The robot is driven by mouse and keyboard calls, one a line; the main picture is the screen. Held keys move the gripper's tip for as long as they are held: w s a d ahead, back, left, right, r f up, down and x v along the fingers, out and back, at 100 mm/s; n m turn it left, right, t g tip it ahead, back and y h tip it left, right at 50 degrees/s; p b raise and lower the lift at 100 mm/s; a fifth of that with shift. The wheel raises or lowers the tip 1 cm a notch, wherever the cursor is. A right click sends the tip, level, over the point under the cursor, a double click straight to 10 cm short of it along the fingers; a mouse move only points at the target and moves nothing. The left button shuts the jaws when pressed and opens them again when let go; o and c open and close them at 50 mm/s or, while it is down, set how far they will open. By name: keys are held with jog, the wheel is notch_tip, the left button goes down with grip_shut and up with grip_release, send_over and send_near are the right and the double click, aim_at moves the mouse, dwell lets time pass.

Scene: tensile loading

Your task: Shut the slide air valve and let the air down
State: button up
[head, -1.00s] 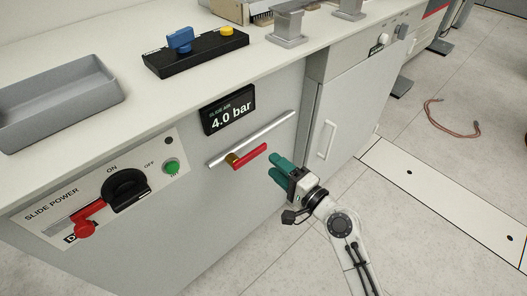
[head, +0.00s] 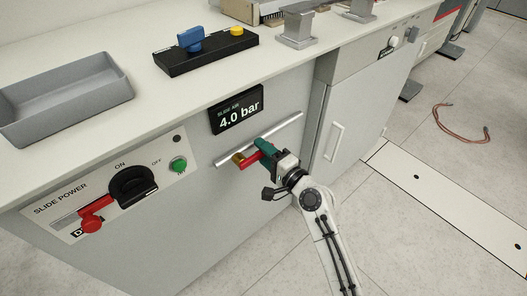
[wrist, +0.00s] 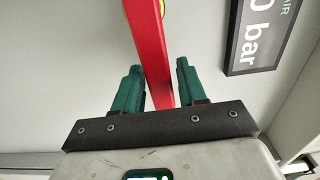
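The slide air valve has a red lever handle (head: 250,160) on a brass body (head: 238,158), set on a silver pipe (head: 226,158) along the cabinet front. The handle lies along the pipe. The slide air display (head: 237,110) above it reads 4.0 bar. My gripper (head: 266,150) is at the handle's free end. In the wrist view the red handle (wrist: 150,45) passes between the green fingers of my gripper (wrist: 158,82), with gaps visible on both sides, so the gripper is open around it. The brass body shows only as a sliver at the top there.
A slide power panel (head: 60,206) with a black rotary switch (head: 132,184), red lock (head: 95,220) and green lamp (head: 179,165) is to the left. A grey tray (head: 110,97) and black control box (head: 205,58) stand on the bench. A cabinet door handle (head: 334,142) is to the right.

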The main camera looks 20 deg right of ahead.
grip_shut()
jog(key=shift+f, duration=0.1)
dwell(0.4)
jog(key=f+m, duration=0.1)
jog(key=m, duration=0.2)
jog(key=shift+a+f+p, duration=0.1)
jog(key=shift+f+p, duration=0.25)
jog(key=shift+p, duration=0.05)
jog(key=s+a+f+m+p, duration=0.2)
jog(key=a+f+m+p, duration=0.2)
jog(key=m, duration=1.1)
jog(key=shift+a+f, duration=0.4)
jog(key=shift+a, duration=0.6)
jog(key=shift+s, duration=0.1)
jog(key=shift+o, duration=1.1)
grip_release()
